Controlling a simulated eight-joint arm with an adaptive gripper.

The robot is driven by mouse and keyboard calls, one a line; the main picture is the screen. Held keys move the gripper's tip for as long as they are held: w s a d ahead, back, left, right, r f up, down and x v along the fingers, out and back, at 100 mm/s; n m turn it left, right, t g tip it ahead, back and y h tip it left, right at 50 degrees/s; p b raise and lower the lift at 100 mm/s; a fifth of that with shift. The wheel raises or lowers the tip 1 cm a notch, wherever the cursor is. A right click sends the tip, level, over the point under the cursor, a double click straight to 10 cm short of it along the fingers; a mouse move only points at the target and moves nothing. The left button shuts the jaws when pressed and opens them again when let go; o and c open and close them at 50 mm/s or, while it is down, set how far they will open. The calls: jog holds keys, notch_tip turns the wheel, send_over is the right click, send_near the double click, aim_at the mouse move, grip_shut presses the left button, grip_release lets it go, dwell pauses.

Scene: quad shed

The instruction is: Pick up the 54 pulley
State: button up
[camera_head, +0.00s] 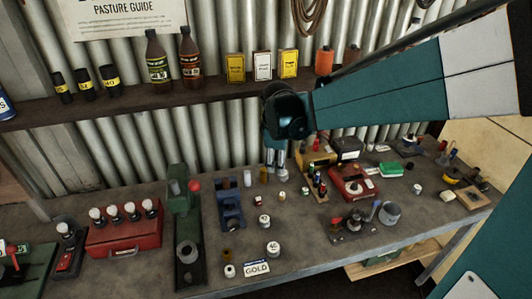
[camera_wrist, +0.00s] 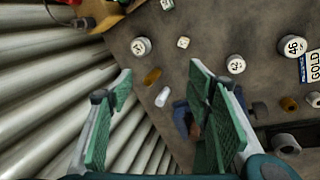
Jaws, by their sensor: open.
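My gripper (camera_head: 276,160) is open and empty above the back of the bench, and its green pads (camera_wrist: 165,120) are wide apart in the wrist view. Several round, white-topped pulleys stand on the bench. One pulley (camera_wrist: 140,46) is at the upper middle of the wrist view. Another pulley (camera_wrist: 235,64) is right of it, also seen in the head view (camera_head: 264,220). The pulley marked 46 (camera_wrist: 291,46) is by the GOLD plate and shows in the head view (camera_head: 273,248). The other numbers are too small to read, so I cannot tell which is 54.
An amber cylinder (camera_wrist: 152,76) and a white cylinder (camera_wrist: 162,97) stand near my fingers. A blue fixture (camera_head: 230,210) and a green press (camera_head: 186,230) are to the left. A red box (camera_head: 352,184) is to the right. Corrugated wall and a shelf (camera_head: 130,112) close off the back.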

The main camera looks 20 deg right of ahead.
jog(key=w+f+n, duration=0.1)
jog(key=w+f, duration=0.2)
jog(key=f, duration=0.1)
jog(key=w+f+n+g+b, duration=0.1)
jog(key=w+f+n, duration=0.1)
jog(key=w+f, duration=0.2)
jog(key=w+f+n, duration=0.2)
jog(key=w+f, duration=0.1)
jog(key=f, duration=0.2)
jog(key=shift+w+h, duration=0.35)
jog(key=shift+h, duration=0.05)
jog(key=a+p, duration=0.1)
jog(key=a, duration=0.1)
jog(key=a+g+p, duration=0.1)
jog(key=a, duration=0.1)
jog(key=w+a+g, duration=0.1)
jog(key=a, duration=0.1)
jog(key=shift+a+f+n+h+p, duration=0.15)
jog(key=shift+a+n+h+p, duration=0.05)
jog(key=shift+n+h+p, duration=0.2)
jog(key=shift+a+f, duration=0.1)
jog(key=shift+a, duration=0.55)
jog(key=shift+d+p, duration=0.35)
jog(key=shift+d, duration=5.1)
jog(key=shift+d, duration=0.55)
jog(key=shift+x, duration=2.5)
jog(key=shift+s, duration=0.1)
